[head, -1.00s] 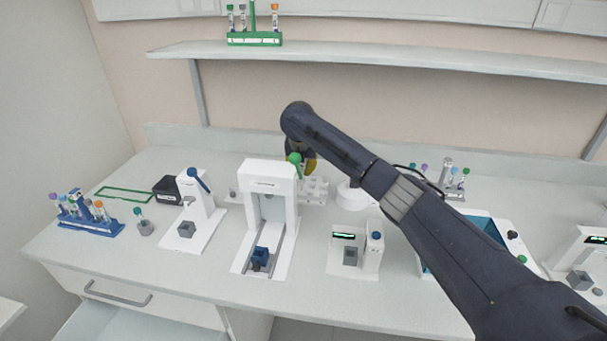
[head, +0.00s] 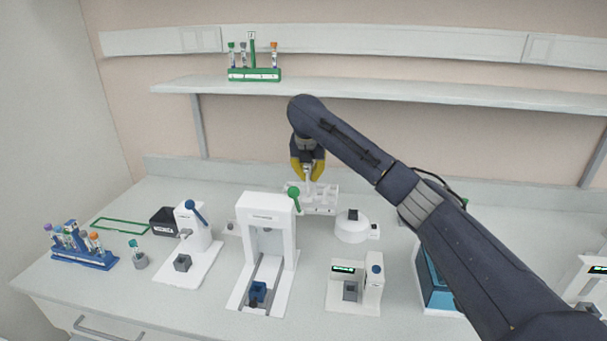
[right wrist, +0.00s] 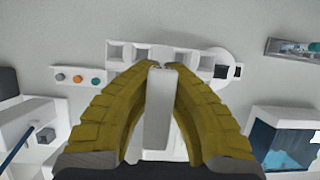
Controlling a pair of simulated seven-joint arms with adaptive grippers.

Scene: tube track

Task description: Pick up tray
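The white tray (head: 323,208) has a row of square openings and an upright handle. It is held at the back middle of the bench, behind a tall white machine, and appears slightly above the surface. My right gripper (head: 308,178) has yellow fingers closed around the handle. In the right wrist view, the fingers (right wrist: 161,68) meet on the white handle (right wrist: 158,110), and the tray (right wrist: 120,52) spreads out beyond the fingertips. Part of the tray is hidden by the fingers. My left gripper is not in view.
The tall white machine (head: 268,215) with a green-knobbed lever stands just in front of the tray. A round white device (head: 350,227) is to its right. A blue tube rack (head: 85,257) is at far left. A green rack (head: 254,75) sits on the shelf above.

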